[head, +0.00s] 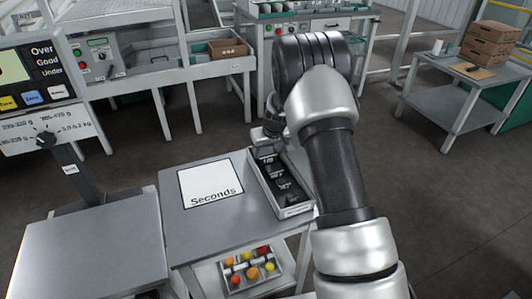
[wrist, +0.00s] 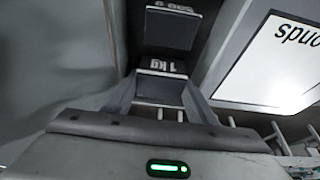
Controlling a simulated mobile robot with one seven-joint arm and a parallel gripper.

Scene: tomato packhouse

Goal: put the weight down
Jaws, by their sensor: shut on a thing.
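A long grey weight tray (head: 307,208) stands on the small table, with dark weights (head: 287,190) in a row in it. My gripper (head: 270,138) is at the tray's far end, partly hidden by my arm. In the wrist view my gripper (wrist: 160,100) is shut on a dark, block-shaped weight (wrist: 160,89). A "1 kg" marking shows just beyond it, and another dark weight (wrist: 172,30) lies further along. I cannot tell whether the held weight touches the tray floor.
A white "Seconds" mat (head: 210,193) lies left of the tray, its surface clear. A scale with a flat metal pan (head: 95,250) stands further left. A crate of tomatoes (head: 250,272) sits on the lower shelf. A side table with brown boxes (head: 487,45) is at the back right.

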